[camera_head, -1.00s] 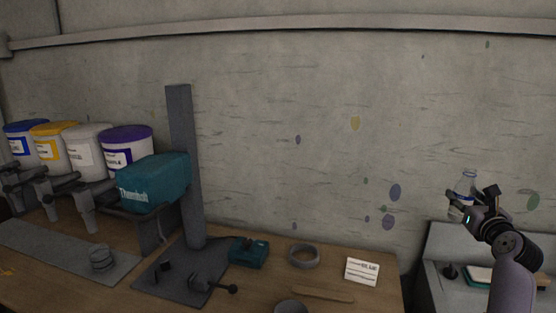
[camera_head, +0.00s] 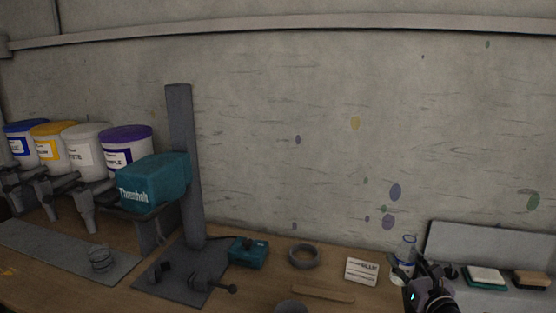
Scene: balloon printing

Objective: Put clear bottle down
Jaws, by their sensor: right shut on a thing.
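The clear bottle (camera_head: 405,249) is at the right end of the wooden table (camera_head: 340,276), upright, with a white and blue label low on its side. My right gripper (camera_head: 403,274) is shut on it from the right and hides part of its lower body. I cannot tell whether the bottle's base touches the table. My left gripper is not in view.
A grey ring (camera_head: 304,256) and a wooden stick (camera_head: 323,294) lie further left. A teal machine (camera_head: 154,184) and paint buckets (camera_head: 127,146) are at the left. A grey surface with a sponge (camera_head: 531,280) is at the right.

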